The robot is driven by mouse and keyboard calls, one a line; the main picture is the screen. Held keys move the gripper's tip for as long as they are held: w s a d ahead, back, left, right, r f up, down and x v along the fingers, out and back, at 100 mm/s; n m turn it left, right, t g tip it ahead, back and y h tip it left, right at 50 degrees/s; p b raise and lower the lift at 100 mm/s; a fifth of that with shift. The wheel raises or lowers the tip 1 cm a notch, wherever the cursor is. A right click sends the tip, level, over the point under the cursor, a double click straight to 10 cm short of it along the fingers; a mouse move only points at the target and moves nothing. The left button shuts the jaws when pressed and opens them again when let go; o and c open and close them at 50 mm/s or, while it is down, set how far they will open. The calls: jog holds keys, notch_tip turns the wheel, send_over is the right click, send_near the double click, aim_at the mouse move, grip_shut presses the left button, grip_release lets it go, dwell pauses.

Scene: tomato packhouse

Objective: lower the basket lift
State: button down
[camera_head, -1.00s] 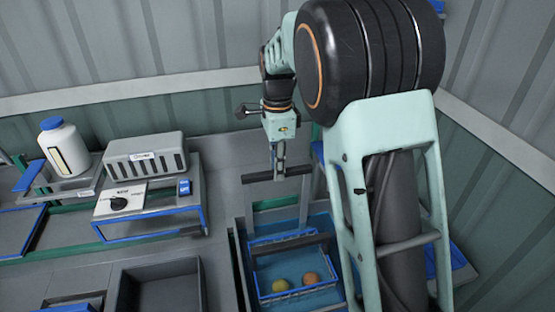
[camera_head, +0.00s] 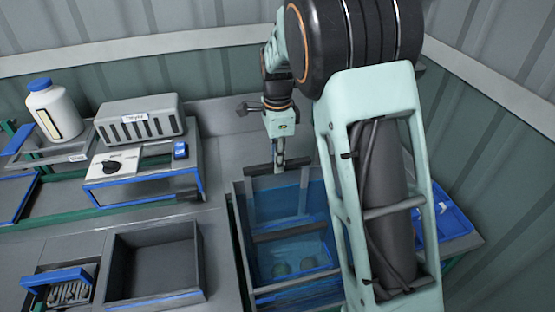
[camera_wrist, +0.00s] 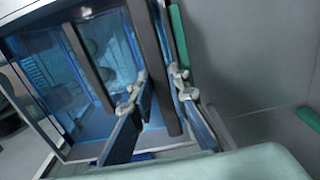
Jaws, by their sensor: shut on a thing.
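My gripper (camera_head: 279,161) is at the back edge of the blue water tank (camera_head: 238,215), shut on the dark handle bar (camera_head: 262,170) of the basket lift. In the wrist view, the fingers (camera_wrist: 160,92) stand on either side of this bar (camera_wrist: 150,50). The lift's basket (camera_head: 262,238) hangs inside the tank, its dark crossbar across the middle. Two round fruits (camera_head: 282,269) in it look dim and blue, as if under water. My arm hides the tank's right side.
Left of the tank is an empty grey bin (camera_head: 150,255). A dryer (camera_head: 140,118), a control box with a black knob (camera_head: 113,167) and a white jug (camera_head: 53,110) stand at the back left. A blue tray (camera_head: 452,222) lies right of my arm.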

jog(key=shift+s+f, duration=0.2)
jog(key=shift+f, duration=0.1)
jog(key=c, duration=1.8)
grip_release()
jog(key=shift+w, duration=0.15)
jog(key=shift+c, duration=0.2)
jog(key=shift+r, duration=0.1)
notch_tip(320, 180, up, 12)
jog(key=shift+r, duration=0.1)
